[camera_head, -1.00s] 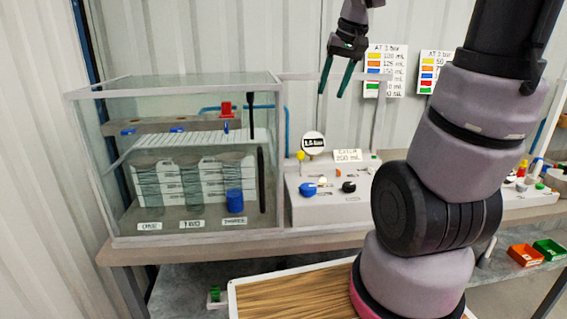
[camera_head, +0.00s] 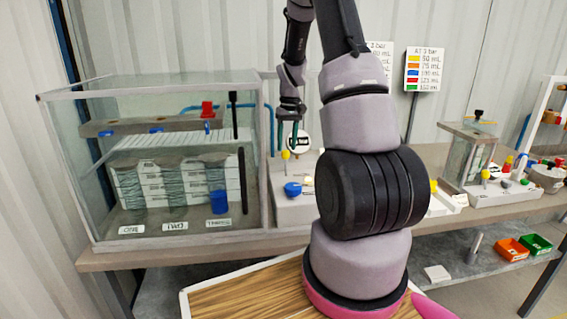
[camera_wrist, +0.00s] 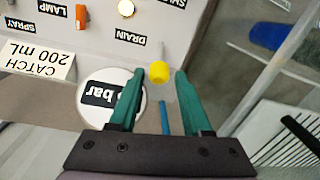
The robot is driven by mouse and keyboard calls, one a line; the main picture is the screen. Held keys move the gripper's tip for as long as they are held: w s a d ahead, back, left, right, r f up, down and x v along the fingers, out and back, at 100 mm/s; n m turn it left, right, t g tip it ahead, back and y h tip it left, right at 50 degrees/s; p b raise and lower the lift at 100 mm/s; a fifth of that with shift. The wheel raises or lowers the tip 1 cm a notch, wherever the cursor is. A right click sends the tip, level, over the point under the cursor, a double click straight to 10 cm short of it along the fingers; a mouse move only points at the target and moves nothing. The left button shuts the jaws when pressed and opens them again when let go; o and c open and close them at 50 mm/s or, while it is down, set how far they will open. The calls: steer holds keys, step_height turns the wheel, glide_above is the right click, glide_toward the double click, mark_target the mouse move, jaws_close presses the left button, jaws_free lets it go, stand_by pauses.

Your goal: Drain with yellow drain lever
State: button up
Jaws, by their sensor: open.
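The yellow drain lever (camera_wrist: 159,72) shows in the wrist view as a yellow knob on a thin stem, beside the DRAIN label (camera_wrist: 132,36). In the head view the yellow knob (camera_head: 285,155) stands at the left end of the grey control panel (camera_head: 290,208), beside the glass tank. My gripper (camera_wrist: 158,78) is open, with its green fingers on either side of the knob in the picture. I cannot tell whether the knob lies at fingertip depth. In the head view my gripper (camera_head: 287,148) points down at the knob, partly edge-on.
The glass tank (camera_head: 160,88) with a blue container (camera_head: 219,203) stands left of the panel. A blue knob (camera_head: 292,189) sits lower on the panel.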

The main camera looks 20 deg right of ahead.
mark_target(286, 156)
steer(key=f, duration=0.7)
steer(key=shift+a+f, duration=0.2)
jaws_close()
stand_by(1.1)
